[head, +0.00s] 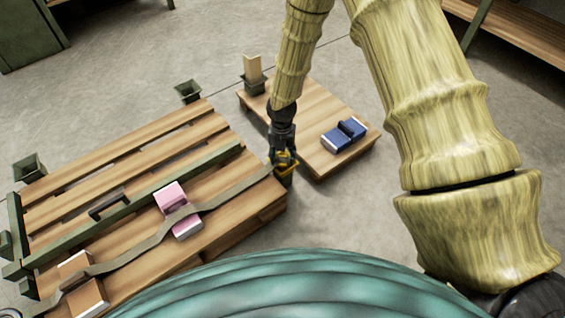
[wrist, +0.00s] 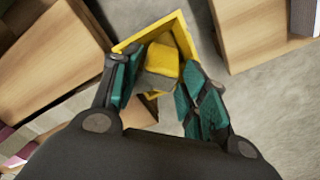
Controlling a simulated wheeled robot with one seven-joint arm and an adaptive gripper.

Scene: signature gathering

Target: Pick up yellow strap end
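The yellow strap end (wrist: 163,58) is a small yellow block on a grey-brown strap. It is at the right end of the strap (head: 230,198), by the large pallet's right corner. My gripper (head: 284,160) is over that corner, pointing down. In the wrist view my gripper (wrist: 162,68) has its teal-padded fingers apart, with the yellow block between their tips. A thin yellow frame (wrist: 152,29) surrounds the block on its far side. I cannot tell whether the pads touch the block. Part of the strap end is hidden by the gripper in the head view.
The large slatted pallet (head: 130,155) carries a green bar (head: 140,200), a pink-and-white box (head: 171,196) and a brown box (head: 88,298). A smaller wooden platform (head: 310,105) holds blue boxes (head: 343,134). Bare floor lies between the two.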

